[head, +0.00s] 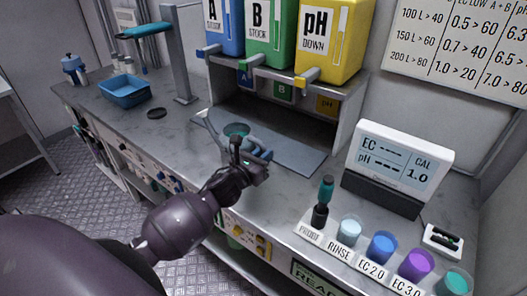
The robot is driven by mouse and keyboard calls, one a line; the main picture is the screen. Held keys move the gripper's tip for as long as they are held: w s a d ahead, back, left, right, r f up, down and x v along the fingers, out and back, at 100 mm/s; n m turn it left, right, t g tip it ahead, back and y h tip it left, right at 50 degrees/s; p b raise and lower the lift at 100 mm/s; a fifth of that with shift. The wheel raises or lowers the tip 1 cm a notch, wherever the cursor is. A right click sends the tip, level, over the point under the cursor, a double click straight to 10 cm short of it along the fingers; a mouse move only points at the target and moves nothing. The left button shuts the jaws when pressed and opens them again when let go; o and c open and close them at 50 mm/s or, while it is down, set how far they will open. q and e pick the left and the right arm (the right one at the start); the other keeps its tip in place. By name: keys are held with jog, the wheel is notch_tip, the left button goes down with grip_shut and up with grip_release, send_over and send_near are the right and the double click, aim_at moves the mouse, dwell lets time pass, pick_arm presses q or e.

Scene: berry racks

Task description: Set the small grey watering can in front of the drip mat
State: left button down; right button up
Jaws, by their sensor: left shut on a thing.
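The small grey watering can (227,139) shows just beyond my left gripper, with its round teal-looking opening facing up. My left gripper (247,158) is shut on it; the fingers and wrist hide much of its near side. The drip mat (302,156) is a flat blue-grey sheet on the bench under the dispensers. In the picture the can overlaps the mat's left front part. I cannot tell whether the can touches the mat or is held just above it. My right gripper is not in view.
Blue, green and yellow dispensers (336,40) stand on a rack behind the mat. A meter (398,165) and a row of coloured cups (382,247) fill the right side. A blue tray (125,92) and a blue can-like vessel (73,68) stand left. The bench's front strip is narrow.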

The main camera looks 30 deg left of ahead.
pick_arm(q)
jog(key=shift+f, duration=1.5)
jog(key=shift+f+b, duration=0.1)
jog(key=shift+b, duration=0.2)
jog(key=c, duration=1.5)
grip_release()
jog(key=shift+f, duration=0.2)
jog(key=o, duration=0.4)
jog(key=shift+r, duration=0.1)
